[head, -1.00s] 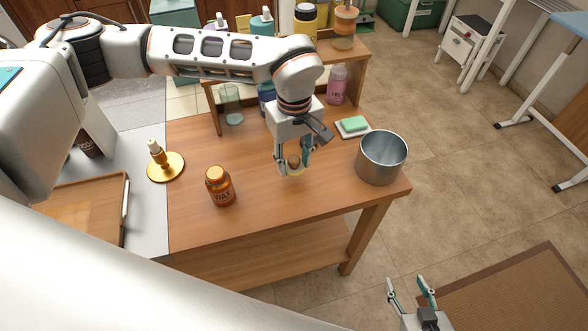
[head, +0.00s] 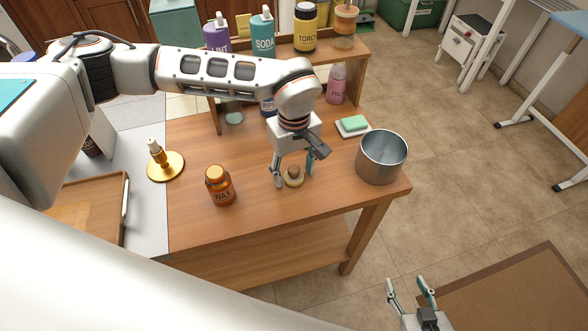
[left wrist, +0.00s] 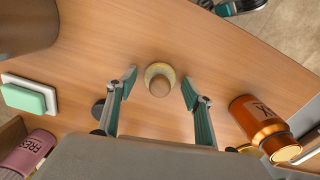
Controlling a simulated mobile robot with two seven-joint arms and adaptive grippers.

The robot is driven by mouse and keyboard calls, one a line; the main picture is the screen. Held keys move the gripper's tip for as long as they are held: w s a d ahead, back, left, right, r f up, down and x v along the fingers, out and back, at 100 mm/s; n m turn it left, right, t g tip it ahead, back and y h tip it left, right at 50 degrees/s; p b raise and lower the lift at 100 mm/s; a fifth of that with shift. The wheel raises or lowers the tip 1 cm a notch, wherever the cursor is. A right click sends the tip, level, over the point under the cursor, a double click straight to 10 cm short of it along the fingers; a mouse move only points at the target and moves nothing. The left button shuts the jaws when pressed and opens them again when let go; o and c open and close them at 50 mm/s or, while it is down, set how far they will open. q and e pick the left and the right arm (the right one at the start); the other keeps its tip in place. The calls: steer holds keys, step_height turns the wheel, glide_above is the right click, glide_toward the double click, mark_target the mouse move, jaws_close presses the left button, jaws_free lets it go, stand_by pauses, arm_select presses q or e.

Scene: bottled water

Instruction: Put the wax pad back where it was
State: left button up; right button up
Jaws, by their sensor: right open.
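The wax pad (head: 293,181), a pale round pad with a brown knob, appears to rest on the wooden table right of the amber wax jar (head: 221,188). My left gripper (head: 293,176) is over it with its fingers on either side. In the left wrist view the pad (left wrist: 160,76) lies between the fingertips, with a gap on both sides, so the gripper is open and not holding it. The wax jar lies at the right of that view (left wrist: 264,124). My right gripper (head: 407,284) is open and empty, low beyond the table's front.
A metal bucket (head: 381,160) stands at the table's right corner. A green soap on a white dish (head: 352,127) and a pink bottle (head: 336,86) are behind. A gold dispenser stand (head: 166,168) is at left. Shelf bottles line the back. Table front is clear.

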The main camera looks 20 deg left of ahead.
mark_target(294, 169)
arm_select(q)
step_height(294, 169, up, 12)
steer(key=shift+r, duration=0.2)
stand_by(0.4)
stand_by(0.5)
